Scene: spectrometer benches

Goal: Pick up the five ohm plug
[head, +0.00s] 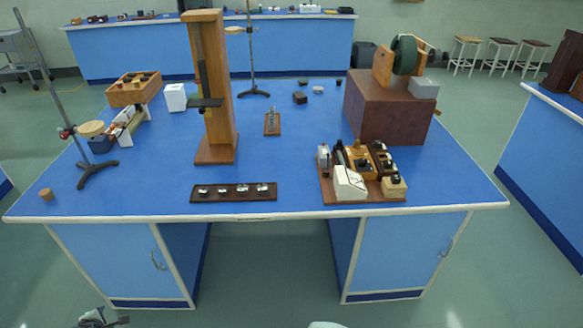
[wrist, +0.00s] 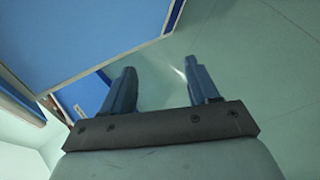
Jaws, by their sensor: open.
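A dark wooden strip (head: 234,197) lies near the front edge of the blue bench, left of centre. It carries several small silver-topped pieces in a row. I cannot read any markings, so I cannot tell which piece, if any, is the five ohm plug. A wooden box (head: 122,97) with small knobs on top stands at the back left. My gripper (wrist: 161,70) is open and empty in the wrist view, with two blue-grey fingers apart over the green floor, off the bench. I cannot make it out for sure in the head view.
A tall wooden stand (head: 222,130) rises behind the strip. An instrument board (head: 328,190) stands at the front right, with a brown box (head: 386,112) behind it. A retort stand (head: 99,165) is at the left. The bench front between strip and board is clear.

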